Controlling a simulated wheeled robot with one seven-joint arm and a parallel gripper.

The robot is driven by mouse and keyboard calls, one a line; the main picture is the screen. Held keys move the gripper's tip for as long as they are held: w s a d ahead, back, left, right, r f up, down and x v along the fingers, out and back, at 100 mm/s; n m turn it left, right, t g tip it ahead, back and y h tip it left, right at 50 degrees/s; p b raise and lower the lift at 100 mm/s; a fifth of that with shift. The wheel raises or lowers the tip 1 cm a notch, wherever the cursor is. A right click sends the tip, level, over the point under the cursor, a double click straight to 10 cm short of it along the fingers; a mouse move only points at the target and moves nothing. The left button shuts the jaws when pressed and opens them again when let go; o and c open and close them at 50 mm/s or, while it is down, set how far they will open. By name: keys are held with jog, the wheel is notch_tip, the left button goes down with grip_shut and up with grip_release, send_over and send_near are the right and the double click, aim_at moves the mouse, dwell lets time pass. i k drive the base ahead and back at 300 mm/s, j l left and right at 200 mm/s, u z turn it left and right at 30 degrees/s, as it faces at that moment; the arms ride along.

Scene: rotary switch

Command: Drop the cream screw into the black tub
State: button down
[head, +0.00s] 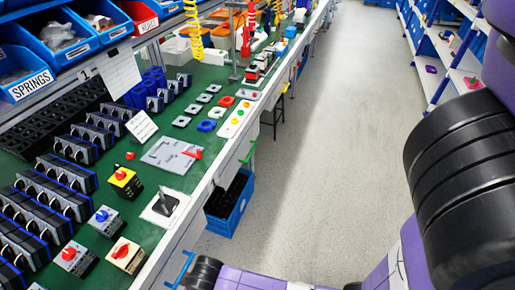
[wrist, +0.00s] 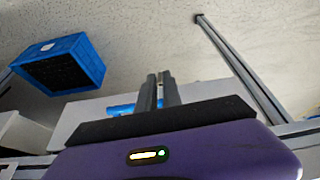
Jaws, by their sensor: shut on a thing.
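My gripper (wrist: 160,77) shows in the wrist view, with its two dark fingers close together. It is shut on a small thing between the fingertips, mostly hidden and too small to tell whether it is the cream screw. The fingers point away over the bench edge and floor side. I cannot make out the gripper in the head view. I cannot pick out a cream screw or a separate black tub with certainty in either view.
A blue crate (head: 237,213) with a black inside stands below the bench edge; a blue crate also shows in the wrist view (wrist: 62,65). The green bench top (head: 165,215) holds rotary switches, plates and black racks. Blue bins line the back. The aisle floor (head: 330,120) is clear.

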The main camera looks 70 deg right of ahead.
aim_at(300, 28)
jog(key=l+z, duration=0.6)
jog(key=z, duration=0.2)
jog(key=i+l+z, duration=0.1)
jog(key=l+z, duration=0.15)
jog(key=z, duration=0.15)
jog(key=i+l+z, duration=0.2)
jog(key=l+z, duration=0.2)
jog(key=i+l+z, duration=0.2)
jog(key=z, duration=0.2)
jog(key=i+l+z, duration=0.3)
jog(key=z, duration=0.15)
jog(key=i+l+z, duration=0.2)
jog(key=z, duration=0.2)
jog(key=i+l, duration=0.1)
jog(key=i, duration=0.35)
jog(key=i+l, duration=0.15)
jog(key=i, duration=0.3)
jog(key=i+l, duration=0.1)
jog(key=i, duration=0.3)
jog(key=i+l+u, duration=0.1)
jog(key=i+u, duration=0.2)
jog(key=u, duration=0.15)
jog(key=i+l+u, duration=0.2)
jog(key=u, duration=0.25)
jog(key=i+l+u, duration=0.3)
jog(key=u, duration=0.2)
jog(key=i+l+u, duration=0.15)
jog(key=l+u, duration=0.3)
